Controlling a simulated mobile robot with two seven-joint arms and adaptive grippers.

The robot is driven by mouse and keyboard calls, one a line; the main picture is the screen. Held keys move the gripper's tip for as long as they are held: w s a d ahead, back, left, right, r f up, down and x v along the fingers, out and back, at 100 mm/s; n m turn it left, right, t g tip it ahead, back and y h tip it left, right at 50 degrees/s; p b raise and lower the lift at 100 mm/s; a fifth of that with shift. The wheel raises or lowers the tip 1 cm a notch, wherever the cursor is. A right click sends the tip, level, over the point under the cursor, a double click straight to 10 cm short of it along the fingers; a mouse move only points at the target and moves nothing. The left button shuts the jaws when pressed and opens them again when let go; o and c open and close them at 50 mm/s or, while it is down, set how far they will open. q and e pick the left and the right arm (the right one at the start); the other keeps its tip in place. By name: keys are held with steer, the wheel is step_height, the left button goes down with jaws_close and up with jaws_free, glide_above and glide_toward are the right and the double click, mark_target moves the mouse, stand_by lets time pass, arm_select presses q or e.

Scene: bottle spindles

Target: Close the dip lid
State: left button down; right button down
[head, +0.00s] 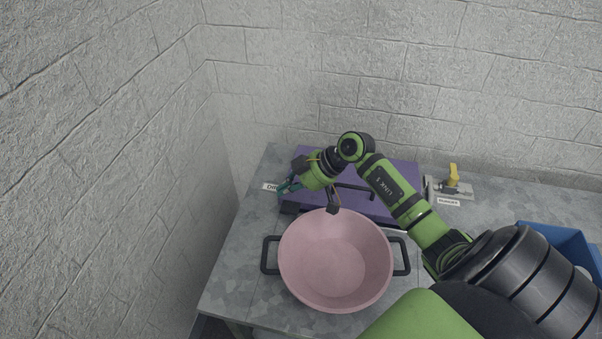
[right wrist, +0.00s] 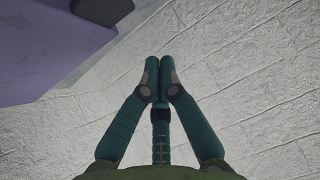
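A purple lid (head: 400,178) with a black bar handle (head: 356,187) lies behind the pink basin, against the back wall; I take it for the dip lid. It looks low and nearly flat, but my arm hides part of it and I cannot tell whether it is fully down. My right gripper (head: 288,187) is at its left edge, fingers pointing left. In the right wrist view the teal fingers (right wrist: 158,75) meet at their tips with nothing visible between them. The purple surface (right wrist: 40,50) shows at upper left there, apart from the fingertips. My left gripper is out of view.
The pink basin (head: 335,260) with black side handles stands in front of the lid. A partly covered white label (head: 270,187) lies left of the gripper. A yellow-handled valve (head: 453,178) is at right, with a blue bin (head: 560,240) beyond. Walls rise behind and left.

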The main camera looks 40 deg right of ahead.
mark_target(285, 209)
steer(key=f, duration=0.4)
steer(key=shift+a+f+p, duration=0.25)
steer(key=shift+a+p, duration=0.1)
steer(key=shift+a, duration=0.05)
steer(key=shift+f, duration=0.1)
steer(key=f, duration=0.2)
steer(key=f+p, duration=0.1)
steer(key=shift+s+a+f, duration=0.15)
steer(key=shift+s+a, duration=0.15)
steer(key=shift+s+a+f, duration=0.1)
steer(key=shift+s+f, duration=0.05)
steer(key=shift+f, duration=0.35)
